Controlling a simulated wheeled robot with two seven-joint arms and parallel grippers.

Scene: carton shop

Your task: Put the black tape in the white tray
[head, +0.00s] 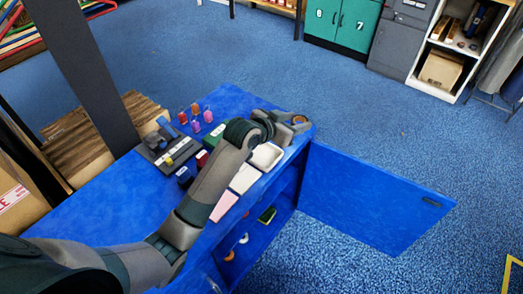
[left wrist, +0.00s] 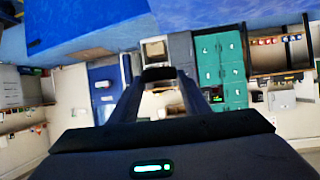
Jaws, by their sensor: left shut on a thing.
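My left gripper (head: 297,125) reaches across the blue cabinet top to its far right corner. It is shut on a dark roll, which I take to be the black tape (left wrist: 158,73). The left wrist view shows the roll between the fingertips. In the head view a brownish ring shows at the fingertips. The white tray (head: 267,156) lies on the cabinet top near its front edge, just nearer than the gripper. It looks empty, and part of it is hidden by my left arm. My right gripper is not in view.
A pale tray (head: 244,179) and a pink tray (head: 223,207) line the front edge. A grey holder (head: 167,148) and small coloured items stand behind my arm. The blue cabinet door (head: 370,195) hangs open at right. Rolls (head: 243,239) lie on the shelf inside.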

